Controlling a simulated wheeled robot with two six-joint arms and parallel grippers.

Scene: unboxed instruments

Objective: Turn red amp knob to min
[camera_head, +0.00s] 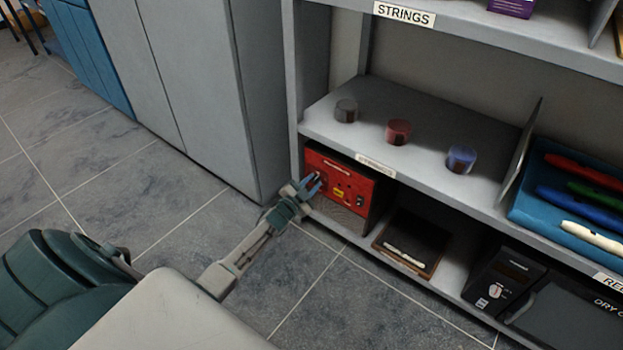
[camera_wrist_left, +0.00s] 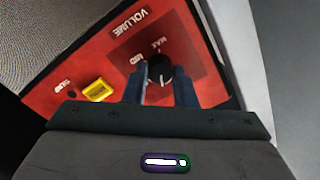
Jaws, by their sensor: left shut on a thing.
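The red amp (camera_head: 338,184) stands on the bottom shelf at the left end, its red panel facing out. In the left wrist view the panel (camera_wrist_left: 107,62) reads VOLUME, with MAX and MID marks by a black knob (camera_wrist_left: 160,68) with a white pointer line. My left gripper (camera_head: 311,184) is at the left part of the panel. Its two blue fingers (camera_wrist_left: 159,84) are shut on the knob, one on each side. The MIN mark cannot be read. My right gripper is not in view.
The shelf above holds grey (camera_head: 346,111), red (camera_head: 398,132) and blue (camera_head: 461,159) round items. A dark tray-like item (camera_head: 410,243) and a black appliance (camera_head: 505,281) stand right of the amp. A grey cabinet (camera_head: 200,90) is on the left. The tiled floor in front is clear.

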